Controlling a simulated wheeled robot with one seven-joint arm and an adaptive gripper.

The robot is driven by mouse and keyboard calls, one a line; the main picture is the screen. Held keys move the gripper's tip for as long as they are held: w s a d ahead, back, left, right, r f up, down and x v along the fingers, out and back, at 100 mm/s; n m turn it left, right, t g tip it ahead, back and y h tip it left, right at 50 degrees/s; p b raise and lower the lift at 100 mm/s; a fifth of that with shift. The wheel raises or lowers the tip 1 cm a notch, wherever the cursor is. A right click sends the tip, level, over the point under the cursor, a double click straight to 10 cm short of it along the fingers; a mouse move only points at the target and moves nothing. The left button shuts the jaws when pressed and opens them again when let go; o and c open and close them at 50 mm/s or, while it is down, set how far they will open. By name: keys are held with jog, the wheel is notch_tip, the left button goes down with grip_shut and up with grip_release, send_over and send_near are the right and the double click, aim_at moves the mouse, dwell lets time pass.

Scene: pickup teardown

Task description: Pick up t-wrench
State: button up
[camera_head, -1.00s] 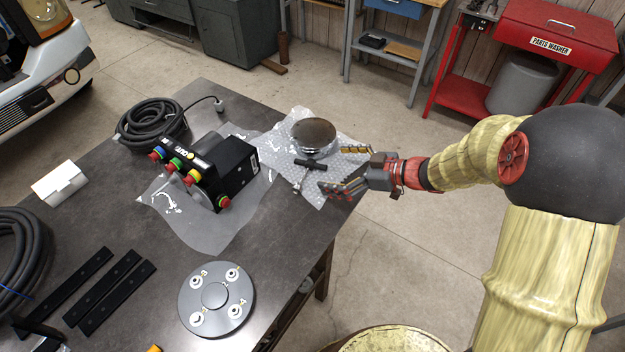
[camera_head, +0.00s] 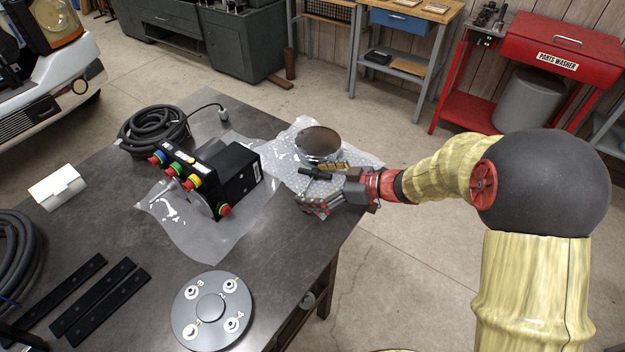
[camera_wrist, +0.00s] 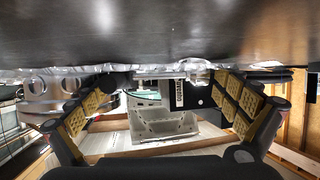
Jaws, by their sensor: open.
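The t-wrench (camera_head: 317,174), with a dark crossbar, lies on the bubble wrap near the table's right edge, next to a round metal part. Its shaft is largely hidden by my gripper in the head view. My gripper (camera_head: 320,187) is low at the table edge with its fingers around the wrench area. In the wrist view my gripper (camera_wrist: 165,103) is open, its yellow-padded fingers wide apart. A thin silver bar, apparently the t-wrench shaft (camera_wrist: 165,74), runs crosswise between them. I cannot tell whether either finger touches it.
The round metal part (camera_head: 318,141) stands just behind the wrench. A black control box (camera_head: 232,168) with coloured buttons sits to the left on plastic sheet. A grey disc (camera_head: 211,309), black bars (camera_head: 100,300) and coiled cable (camera_head: 152,130) also lie on the table (camera_head: 120,220).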

jog(key=shift+r, duration=0.1)
jog(key=c, duration=1.1)
jog(key=shift+c, duration=0.8)
jog(key=shift+c, duration=0.2)
